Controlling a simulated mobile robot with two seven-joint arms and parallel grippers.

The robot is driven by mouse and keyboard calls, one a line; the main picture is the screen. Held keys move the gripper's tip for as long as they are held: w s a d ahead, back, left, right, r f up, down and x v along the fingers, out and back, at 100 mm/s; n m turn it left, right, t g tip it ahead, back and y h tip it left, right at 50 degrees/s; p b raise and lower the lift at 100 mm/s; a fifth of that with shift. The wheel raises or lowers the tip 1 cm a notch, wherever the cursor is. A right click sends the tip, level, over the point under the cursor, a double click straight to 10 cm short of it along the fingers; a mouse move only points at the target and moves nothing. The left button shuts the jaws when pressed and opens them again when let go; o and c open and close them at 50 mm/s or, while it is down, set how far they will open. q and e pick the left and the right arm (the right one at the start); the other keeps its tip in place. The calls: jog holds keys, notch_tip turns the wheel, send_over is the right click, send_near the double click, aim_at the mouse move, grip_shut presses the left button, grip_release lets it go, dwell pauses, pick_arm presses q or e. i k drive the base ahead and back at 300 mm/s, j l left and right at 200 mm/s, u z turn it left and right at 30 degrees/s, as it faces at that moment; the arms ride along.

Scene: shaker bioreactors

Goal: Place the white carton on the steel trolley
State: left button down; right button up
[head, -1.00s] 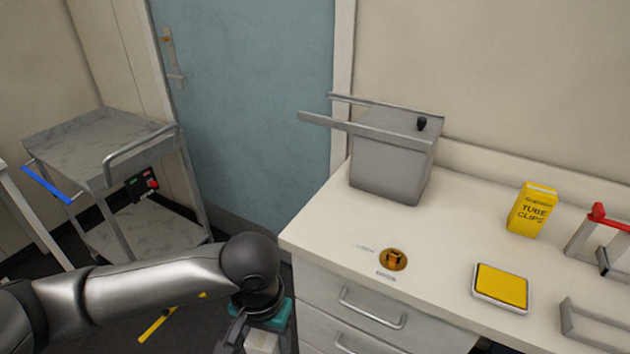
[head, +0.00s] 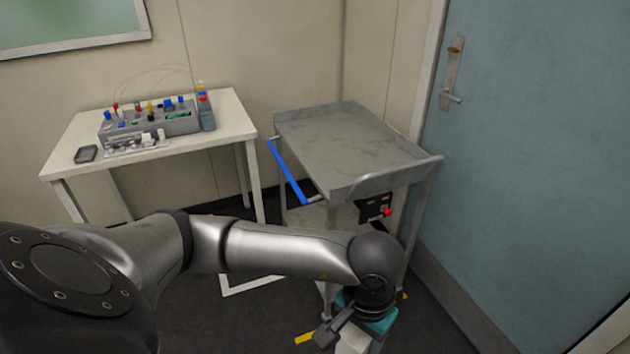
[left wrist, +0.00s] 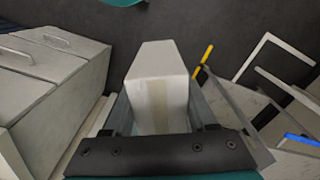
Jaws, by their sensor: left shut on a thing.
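The white carton (left wrist: 158,80) is between the fingers of my left gripper (left wrist: 160,115) in the left wrist view, held above the dark floor. In the head view my left gripper (head: 345,338) is at the bottom edge, in front of the trolley, and only a small pale part of the carton (head: 352,343) shows. The steel trolley (head: 345,150) stands at centre right with a bare grey top tray, a blue handle and a lower shelf partly hidden by my arm. My right gripper is not in view.
A white table (head: 222,125) at the left bears a grey rack (head: 150,125) with several coloured items. A blue door (head: 540,130) is at the right. A drawer unit (left wrist: 50,75) stands at left in the left wrist view.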

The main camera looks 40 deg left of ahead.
aim_at(354, 163)
jog(key=i+j+u, duration=0.4)
jog(key=i+j, duration=0.65)
